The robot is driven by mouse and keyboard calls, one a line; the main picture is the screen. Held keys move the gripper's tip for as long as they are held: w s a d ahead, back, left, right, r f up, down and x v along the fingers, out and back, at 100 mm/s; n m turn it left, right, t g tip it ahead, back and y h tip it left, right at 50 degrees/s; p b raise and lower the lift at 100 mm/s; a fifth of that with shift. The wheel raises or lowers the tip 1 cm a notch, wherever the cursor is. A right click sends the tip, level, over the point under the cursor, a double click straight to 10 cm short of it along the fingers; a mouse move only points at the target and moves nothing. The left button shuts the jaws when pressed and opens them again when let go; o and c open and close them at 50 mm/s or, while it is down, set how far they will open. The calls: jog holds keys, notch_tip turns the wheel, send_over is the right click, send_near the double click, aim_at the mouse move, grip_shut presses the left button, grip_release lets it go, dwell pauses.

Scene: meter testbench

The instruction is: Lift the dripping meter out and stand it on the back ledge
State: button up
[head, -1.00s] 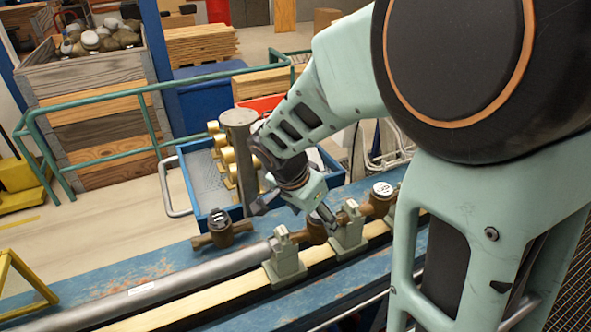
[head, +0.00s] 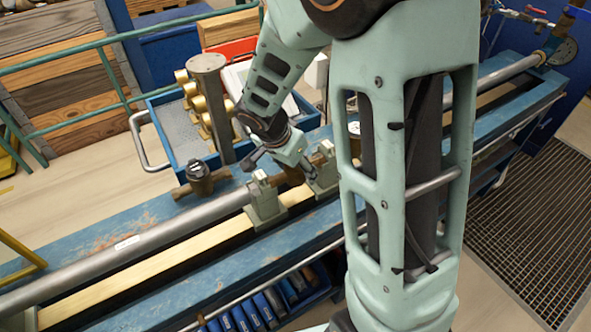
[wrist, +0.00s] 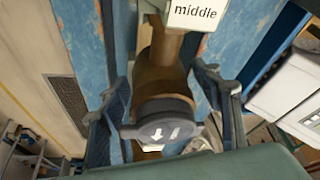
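A brown bronze meter with a dark round lid (wrist: 162,118) sits in the bench line beneath my gripper. In the head view it is mostly hidden, with only a brown part (head: 292,175) showing between two grey-green clamps. My gripper (head: 284,167) is lowered over it from behind. In the wrist view my gripper's fingers (wrist: 165,88) are apart, one on each side of the meter, with a gap at the right finger. The clamp by it carries a "middle" label (wrist: 195,12). I cannot see any dripping. The blue back ledge (head: 150,213) runs behind the line.
Another meter (head: 199,178) stands on the back ledge to the left. A further meter (head: 354,129) is partly hidden by my arm. A grey post (head: 212,110) and a blue tray (head: 160,115) with brass parts stand behind. The ledge left of the standing meter is clear.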

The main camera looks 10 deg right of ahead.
grip_shut()
jog(key=shift+r, duration=0.1)
jog(key=shift+w+r, duration=0.1)
